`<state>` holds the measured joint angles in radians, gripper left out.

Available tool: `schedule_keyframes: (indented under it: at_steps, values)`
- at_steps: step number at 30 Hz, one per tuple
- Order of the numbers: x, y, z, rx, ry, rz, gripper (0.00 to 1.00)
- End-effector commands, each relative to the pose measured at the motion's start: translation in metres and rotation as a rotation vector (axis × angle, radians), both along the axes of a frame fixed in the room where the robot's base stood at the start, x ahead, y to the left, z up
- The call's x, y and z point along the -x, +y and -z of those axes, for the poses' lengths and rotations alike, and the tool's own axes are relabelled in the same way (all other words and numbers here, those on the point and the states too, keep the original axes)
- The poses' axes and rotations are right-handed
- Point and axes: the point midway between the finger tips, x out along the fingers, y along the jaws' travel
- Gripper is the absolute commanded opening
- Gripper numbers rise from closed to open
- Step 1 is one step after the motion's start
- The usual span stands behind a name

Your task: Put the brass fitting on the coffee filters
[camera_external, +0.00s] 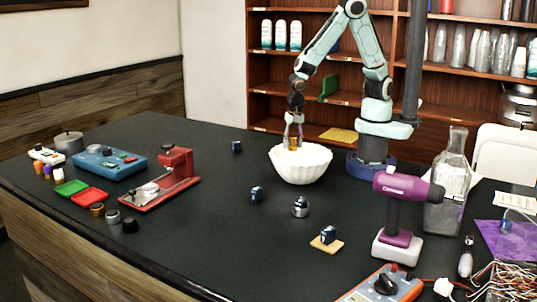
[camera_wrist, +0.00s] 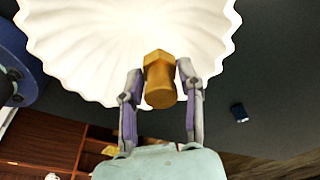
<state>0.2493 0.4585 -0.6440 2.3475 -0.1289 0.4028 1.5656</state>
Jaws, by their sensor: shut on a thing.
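The brass fitting (camera_wrist: 160,80) is a gold-coloured piece with a hexagonal end and a round end. My gripper (camera_wrist: 160,75) is shut on it, with one finger on each side. In the external view my gripper (camera_external: 293,143) points down at the white fluted coffee filters (camera_external: 300,170), with the brass fitting (camera_external: 294,144) between its fingertips at rim height. The coffee filters (camera_wrist: 90,50) fill the upper left of the wrist view behind the fitting. I cannot tell whether the fitting touches them.
Small dark blue blocks (camera_external: 257,194) stand around the filters. A purple drill (camera_external: 401,205) and a glass bottle (camera_external: 447,180) stand at the right. A red press (camera_external: 165,178) and a blue box (camera_external: 110,161) are at the left. The table's middle front is mostly clear.

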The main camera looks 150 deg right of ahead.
Motion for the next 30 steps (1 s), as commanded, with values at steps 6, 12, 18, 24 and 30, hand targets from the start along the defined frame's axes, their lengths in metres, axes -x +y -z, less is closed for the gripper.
schedule_keyframes:
  at_steps: [6,12,18,24,30]
  values:
    - [0.000,0.000,0.002,-0.001,0.001,0.000,0.62]
    - [0.000,0.000,0.002,-0.001,0.001,0.000,0.62]
    - [-0.002,0.000,-0.010,0.003,-0.003,-0.003,0.62]
    - [-0.008,0.005,-0.051,0.003,-0.009,-0.004,0.62]
    - [-0.011,0.011,-0.095,0.000,-0.008,-0.003,0.62]
